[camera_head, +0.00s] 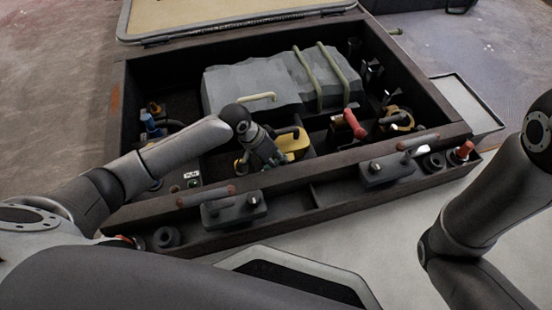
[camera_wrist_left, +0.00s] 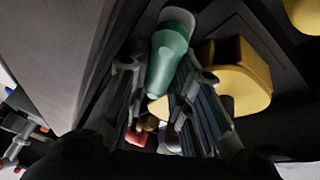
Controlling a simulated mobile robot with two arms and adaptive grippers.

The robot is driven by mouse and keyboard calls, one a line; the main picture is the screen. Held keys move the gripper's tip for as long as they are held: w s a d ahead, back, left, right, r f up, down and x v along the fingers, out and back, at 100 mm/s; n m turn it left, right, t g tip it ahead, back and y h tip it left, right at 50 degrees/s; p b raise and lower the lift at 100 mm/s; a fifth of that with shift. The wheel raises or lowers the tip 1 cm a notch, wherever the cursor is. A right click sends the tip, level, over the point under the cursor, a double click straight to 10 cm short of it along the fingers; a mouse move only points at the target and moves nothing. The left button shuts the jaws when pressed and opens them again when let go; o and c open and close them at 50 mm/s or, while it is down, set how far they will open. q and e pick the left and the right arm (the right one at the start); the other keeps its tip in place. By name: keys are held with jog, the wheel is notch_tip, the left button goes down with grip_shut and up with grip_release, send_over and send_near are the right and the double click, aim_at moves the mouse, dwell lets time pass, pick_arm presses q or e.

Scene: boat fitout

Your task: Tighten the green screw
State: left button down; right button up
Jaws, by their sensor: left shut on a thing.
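A green rounded piece, which I take to be the green screw (camera_wrist_left: 168,55), shows in the left wrist view between the fingertips of my left gripper (camera_wrist_left: 167,74). The fingers are shut on it from both sides. In the head view my left gripper (camera_head: 262,158) reaches down into the dark open box, beside a yellow part (camera_head: 294,142), and hides the green screw there. The lower end of the screw and what it sits in cannot be made out. My right arm shows at the right edge of the head view, but its gripper is out of frame.
The box has a raised dark rim (camera_head: 330,168) near me. A grey block (camera_head: 235,88) with straps fills its back. A red handle (camera_head: 354,124) stands right of my left gripper. Two dark latches, left (camera_head: 232,209) and right (camera_head: 385,171), sit on the front ledge.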

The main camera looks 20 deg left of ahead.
pick_arm(q)
jog(key=shift+r+m+p, duration=0.25)
jog(key=shift+m+p, duration=0.25)
jog(key=shift+p, duration=0.3)
jog(key=shift+f+m+g+p, duration=0.1)
jog(key=shift+m+g+p, duration=0.2)
jog(key=shift+g+p, duration=0.1)
jog(key=shift+m+g+h+p, duration=0.3)
jog(key=shift+m+p, duration=0.05)
jog(key=shift+m, duration=0.35)
jog(key=shift+f+m+g, duration=0.2)
jog(key=shift+m+g, duration=0.1)
jog(key=shift+m, duration=0.5)
jog(key=c, duration=1.6)
grip_release()
jog(key=shift+o, duration=0.2)
jog(key=shift+r, duration=0.1)
